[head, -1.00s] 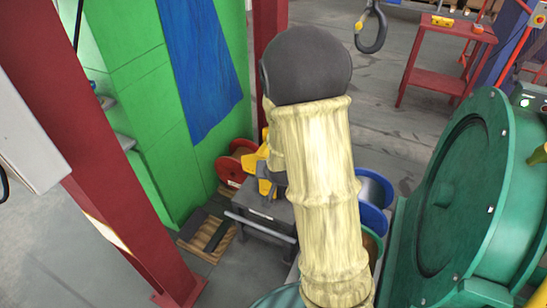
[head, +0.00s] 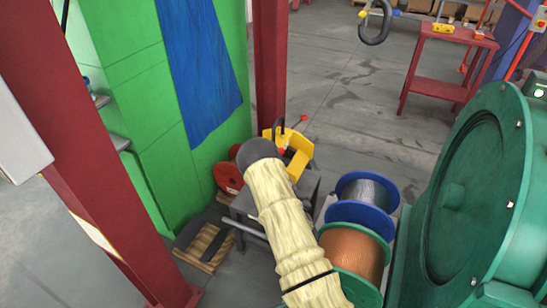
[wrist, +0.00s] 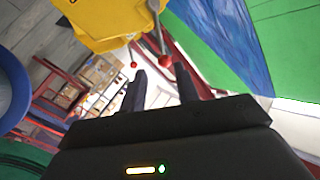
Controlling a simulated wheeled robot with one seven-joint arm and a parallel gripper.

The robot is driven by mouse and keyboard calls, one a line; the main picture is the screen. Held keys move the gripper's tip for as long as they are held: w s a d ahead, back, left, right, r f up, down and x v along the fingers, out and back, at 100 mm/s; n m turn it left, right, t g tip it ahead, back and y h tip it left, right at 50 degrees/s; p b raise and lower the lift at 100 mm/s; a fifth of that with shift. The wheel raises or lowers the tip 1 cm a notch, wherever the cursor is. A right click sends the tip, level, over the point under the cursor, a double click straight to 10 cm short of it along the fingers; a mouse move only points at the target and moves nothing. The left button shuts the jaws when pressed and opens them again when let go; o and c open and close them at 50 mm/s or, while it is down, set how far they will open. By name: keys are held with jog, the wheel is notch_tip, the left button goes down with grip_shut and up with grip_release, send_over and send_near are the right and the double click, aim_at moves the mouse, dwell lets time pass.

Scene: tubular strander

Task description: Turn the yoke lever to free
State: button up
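A yellow unit (head: 298,158) stands on a grey stand at the middle, partly behind my arm. It carries levers with red knobs; one knob (head: 304,118) sticks up at its right. In the wrist view the yellow body (wrist: 105,20) is at the top, with two thin metal levers ending in red balls, a left ball (wrist: 133,65) and a right ball (wrist: 166,60). I cannot tell which is the yoke lever. My gripper (wrist: 160,85) has its two dark fingers apart, with nothing seen between them. The balls appear beyond the fingertips. In the head view my arm hides the fingers.
A blue spool of grey wire (head: 368,188) and a green spool of copper wire (head: 355,255) stand right of my arm. A large green machine housing (head: 470,190) fills the right. A red post (head: 271,70) rises behind. A hook (head: 376,25) hangs at the top.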

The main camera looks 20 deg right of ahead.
jog(key=shift+w, duration=0.1)
dwell(0.3)
jog(key=w, duration=0.5)
jog(key=w+d, duration=0.1)
jog(key=w, duration=1.1)
jog(key=shift+d+p, duration=0.35)
jog(key=shift+d, duration=0.05)
jog(key=shift+c, duration=0.2)
grip_shut()
